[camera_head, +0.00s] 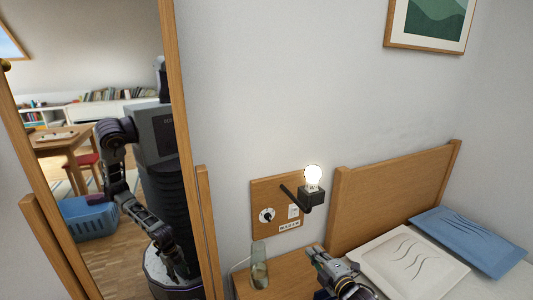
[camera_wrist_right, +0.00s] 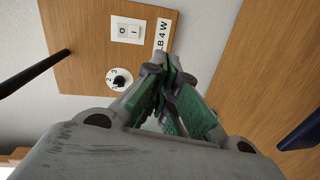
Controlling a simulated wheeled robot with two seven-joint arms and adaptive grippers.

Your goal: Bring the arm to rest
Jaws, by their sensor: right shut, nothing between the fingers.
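My right gripper (camera_head: 318,256) shows at the bottom middle of the head view, above the wooden nightstand (camera_head: 245,287) and left of the bed. In the right wrist view, its green-padded fingers (camera_wrist_right: 166,62) are together with nothing between them. They point toward the wooden wall panel (camera_wrist_right: 75,50) with a switch and a dial, seen close behind the fingertips. I cannot tell the exact gap to the panel. My left gripper is not directly in view; a reflection of my body and one hanging arm shows in the tall mirror.
A lit bulb (camera_head: 312,176) on a dark bracket juts from the panel (camera_head: 264,192). A clear glass (camera_head: 259,272) stands on the nightstand, just left of the gripper. The bed's headboard (camera_head: 392,196) and pillows (camera_head: 415,262) are to the right. The framed mirror (camera_head: 185,150) is left.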

